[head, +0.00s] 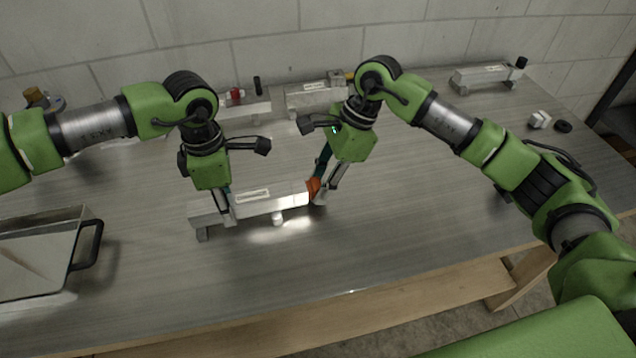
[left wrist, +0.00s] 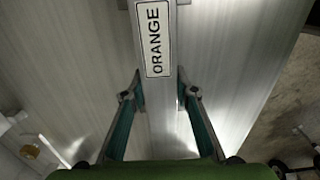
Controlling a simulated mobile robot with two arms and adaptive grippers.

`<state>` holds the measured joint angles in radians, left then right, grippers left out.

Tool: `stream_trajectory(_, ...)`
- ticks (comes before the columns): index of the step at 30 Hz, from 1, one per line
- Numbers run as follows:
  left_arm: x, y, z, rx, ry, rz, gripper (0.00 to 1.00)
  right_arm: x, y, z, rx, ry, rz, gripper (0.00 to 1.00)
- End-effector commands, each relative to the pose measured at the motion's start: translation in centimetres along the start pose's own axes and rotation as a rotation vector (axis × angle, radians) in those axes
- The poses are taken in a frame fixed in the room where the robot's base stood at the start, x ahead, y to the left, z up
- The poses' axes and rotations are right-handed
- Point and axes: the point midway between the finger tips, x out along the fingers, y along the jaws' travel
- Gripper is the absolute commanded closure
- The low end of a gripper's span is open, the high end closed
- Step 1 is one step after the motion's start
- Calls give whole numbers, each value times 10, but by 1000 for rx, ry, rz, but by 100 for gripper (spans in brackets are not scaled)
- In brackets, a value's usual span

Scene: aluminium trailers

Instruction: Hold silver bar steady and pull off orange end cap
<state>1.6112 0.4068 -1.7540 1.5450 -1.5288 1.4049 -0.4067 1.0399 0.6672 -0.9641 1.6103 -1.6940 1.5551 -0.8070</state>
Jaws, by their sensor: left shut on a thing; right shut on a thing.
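The silver bar (head: 275,205) lies across the middle of the metal table, raised on short feet, with a white label on top. In the left wrist view the bar (left wrist: 163,90) carries a label reading "ORANGE" (left wrist: 154,38). My left gripper (head: 226,216) is shut on the bar near its left end; its fingers (left wrist: 162,98) sit on both sides of the bar. The orange end cap (head: 313,186) is at the bar's right end. My right gripper (head: 318,196) is shut on the cap, its fingers partly hiding it. Whether the cap still touches the bar is hard to tell.
A metal tray with a black handle (head: 88,243) stands at the left front. Other silver bars stand at the back, one at centre (head: 314,97) and one at right (head: 480,77). A white piece (head: 539,120) and a black piece (head: 563,126) lie at right. The front middle is clear.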

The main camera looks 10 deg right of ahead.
Motion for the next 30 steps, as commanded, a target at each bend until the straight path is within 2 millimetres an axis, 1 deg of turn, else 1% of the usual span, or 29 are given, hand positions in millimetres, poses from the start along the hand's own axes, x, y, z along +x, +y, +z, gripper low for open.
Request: stream_trajectory(30,0,0,0,0,0,0,100,-12,0,-29,1,0,0,93)
